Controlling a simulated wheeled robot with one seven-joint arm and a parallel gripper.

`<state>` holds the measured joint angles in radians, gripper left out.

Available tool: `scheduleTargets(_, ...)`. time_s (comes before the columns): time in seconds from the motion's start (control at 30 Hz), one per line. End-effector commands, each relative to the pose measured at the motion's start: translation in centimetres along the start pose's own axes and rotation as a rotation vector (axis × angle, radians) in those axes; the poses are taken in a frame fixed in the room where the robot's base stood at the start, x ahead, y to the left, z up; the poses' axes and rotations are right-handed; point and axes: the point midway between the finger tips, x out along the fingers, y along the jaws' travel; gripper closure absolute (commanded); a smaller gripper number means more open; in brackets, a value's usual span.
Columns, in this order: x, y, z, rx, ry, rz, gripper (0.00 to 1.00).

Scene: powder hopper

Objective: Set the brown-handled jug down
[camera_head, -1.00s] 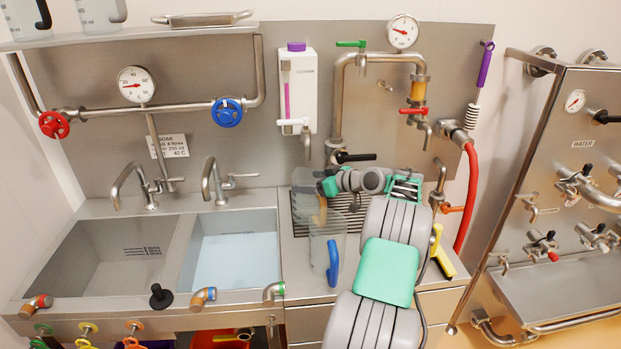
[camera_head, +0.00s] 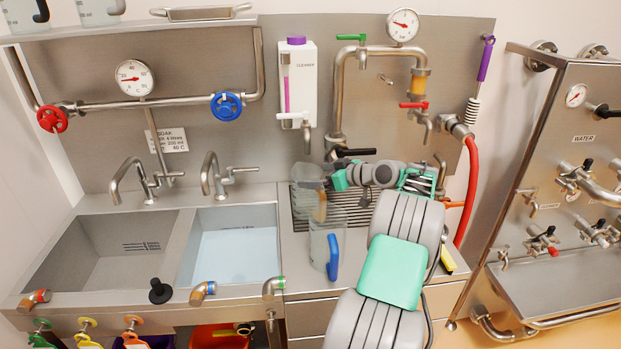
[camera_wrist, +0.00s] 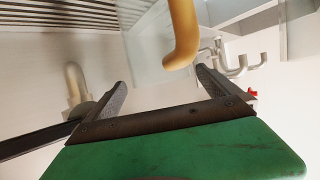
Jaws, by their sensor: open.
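The clear brown-handled jug (camera_head: 308,180) stands upright on the slatted drain area right of the basins, partly hidden behind another jug. Its brown handle (camera_head: 321,207) faces my side. My gripper (camera_head: 338,180) is just right of this jug, at about the height of its upper part. In the wrist view, my fingers (camera_wrist: 162,80) are spread with nothing between them. The brown handle (camera_wrist: 182,38) lies just beyond the fingertips, nearer the right finger, with a gap around it.
A blue-handled jug (camera_head: 322,250) stands directly in front. The drain grille (camera_head: 365,217) is partly bare. The right basin (camera_head: 235,245) holds pale water. A black tap lever (camera_head: 352,152) and the cleaner dispenser (camera_head: 297,85) are behind. A red hose (camera_head: 470,195) hangs at the right.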

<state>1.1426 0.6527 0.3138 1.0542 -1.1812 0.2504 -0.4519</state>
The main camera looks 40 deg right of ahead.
Motion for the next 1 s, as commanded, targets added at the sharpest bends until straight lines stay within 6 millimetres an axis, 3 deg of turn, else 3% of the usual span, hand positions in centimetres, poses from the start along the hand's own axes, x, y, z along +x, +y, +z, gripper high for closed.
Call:
scheduleTargets(0.1, -3.3, 0.1, 0.3, -0.001, 0.001, 0.005, 0.0)
scheduleTargets(0.3, -7.4, 0.1, 0.2, 0.0, 0.0, 0.002, 0.0)
scheduleTargets(0.47, -8.6, 0.0, 0.1, 0.0, -0.001, 0.0, 0.0)
scheduleTargets(0.57, -7.4, -1.1, -0.8, 0.002, -0.021, -0.011, 0.0)
scheduleTargets(0.67, -3.5, -5.6, -3.1, 0.015, -0.109, -0.036, 0.0)
scheduleTargets(0.77, 0.6, -13.7, -5.0, 0.038, -0.251, -0.057, 0.0)
scheduleTargets(0.83, 2.1, -21.1, -5.3, 0.055, -0.368, -0.06, 0.0)
scheduleTargets(0.93, 0.9, -32.0, -3.4, 0.074, -0.541, -0.04, 0.0)
scheduleTargets(1.0, -1.8, -38.2, -0.6, 0.086, -0.647, -0.009, 0.0)
